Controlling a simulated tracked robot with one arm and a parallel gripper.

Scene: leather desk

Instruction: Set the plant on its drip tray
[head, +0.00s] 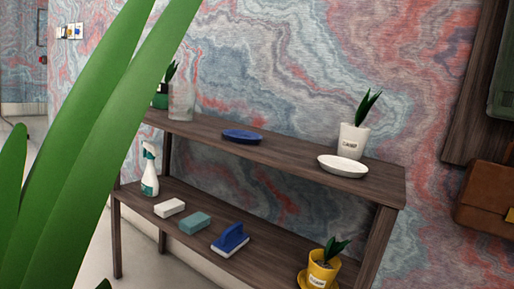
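Large green leaves (95,135) of a plant fill the left foreground, very close to the camera. Their pot is out of view, so I cannot tell its colour or what holds it. An empty blue oval drip tray (242,136) lies on the top shelf board. An empty white drip tray (342,167) lies near its right end. A white potted plant (353,142) stands upright just behind the white tray. A yellow potted plant (321,270) stands on the lower board, with a yellow tray (303,281) at its base. My gripper is not in view.
The two-level wooden shelf (290,157) stands against a marbled wall. A glass vase (182,101) and a dark green pot (160,100) stand at its far left. Below are a spray bottle (150,175), sponges (195,223) and a blue brush (231,239). A brown bag (486,202) hangs right.

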